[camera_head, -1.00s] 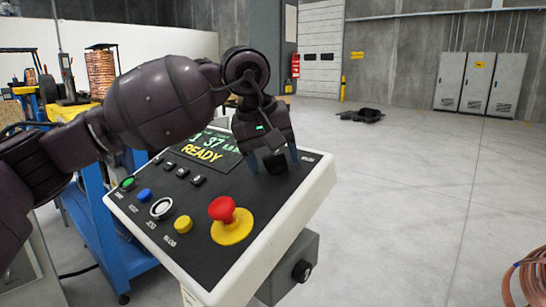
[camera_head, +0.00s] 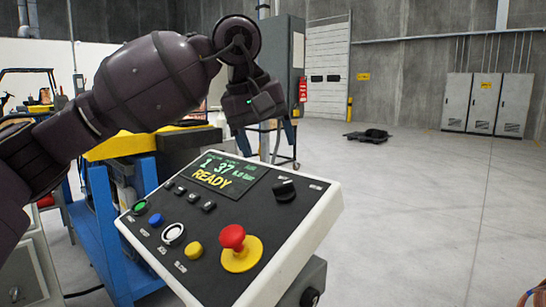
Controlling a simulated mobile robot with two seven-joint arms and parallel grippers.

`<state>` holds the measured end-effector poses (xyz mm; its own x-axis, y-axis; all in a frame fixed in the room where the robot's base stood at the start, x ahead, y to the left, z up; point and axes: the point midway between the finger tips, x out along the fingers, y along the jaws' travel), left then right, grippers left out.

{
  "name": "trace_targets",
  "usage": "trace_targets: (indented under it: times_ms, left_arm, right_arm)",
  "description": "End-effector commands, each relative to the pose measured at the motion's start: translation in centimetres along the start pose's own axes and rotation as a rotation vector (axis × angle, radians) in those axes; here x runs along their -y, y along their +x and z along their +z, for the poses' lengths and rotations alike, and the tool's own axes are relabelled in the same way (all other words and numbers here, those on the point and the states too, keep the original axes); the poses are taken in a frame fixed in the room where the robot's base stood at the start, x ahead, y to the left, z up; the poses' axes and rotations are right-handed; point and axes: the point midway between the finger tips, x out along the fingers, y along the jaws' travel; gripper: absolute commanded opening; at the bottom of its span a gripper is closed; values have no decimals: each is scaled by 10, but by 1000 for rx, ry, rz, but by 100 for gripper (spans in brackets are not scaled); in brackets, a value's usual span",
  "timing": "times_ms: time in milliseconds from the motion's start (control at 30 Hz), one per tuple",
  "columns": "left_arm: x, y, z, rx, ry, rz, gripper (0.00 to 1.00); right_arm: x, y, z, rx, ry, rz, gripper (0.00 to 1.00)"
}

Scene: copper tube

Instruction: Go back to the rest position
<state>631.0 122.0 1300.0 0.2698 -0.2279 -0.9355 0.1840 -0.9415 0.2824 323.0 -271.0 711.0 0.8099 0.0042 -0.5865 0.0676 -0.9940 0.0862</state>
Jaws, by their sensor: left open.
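My left arm comes in from the left, and my left gripper (camera_head: 268,138) hangs above the far edge of the control panel (camera_head: 310,225). Its fingers are apart and point down, with nothing between them, and they are clear of the panel. The panel has a screen (camera_head: 222,176) reading READY, a black knob (camera_head: 284,190), a red mushroom button (camera_head: 232,237) on a yellow base and several small buttons. My right gripper is not in view.
A blue frame cart (camera_head: 115,235) stands left of the panel. A dark flat object (camera_head: 368,135) lies on the floor farther back. Grey cabinets (camera_head: 487,103) stand at the back wall. The floor to the right is largely open, with copper tube (camera_head: 538,290) at the lower right edge.

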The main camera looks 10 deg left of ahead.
Motion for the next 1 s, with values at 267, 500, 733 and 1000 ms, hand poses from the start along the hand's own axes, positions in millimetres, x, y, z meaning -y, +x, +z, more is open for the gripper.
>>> trace_targets:
  times_ms: [267,500,733,1000]
  left_arm:
    - [0,-10,0,1,0,0,70]
    - [0,-12,0,-2,0,1,70]
    - [-16,-88,12,-72,17,20,70]
    - [-39,-195,23,-149,36,40,70]
  right_arm:
    - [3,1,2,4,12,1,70]
    - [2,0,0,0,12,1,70]
    - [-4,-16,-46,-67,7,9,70]
    - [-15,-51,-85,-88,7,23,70]
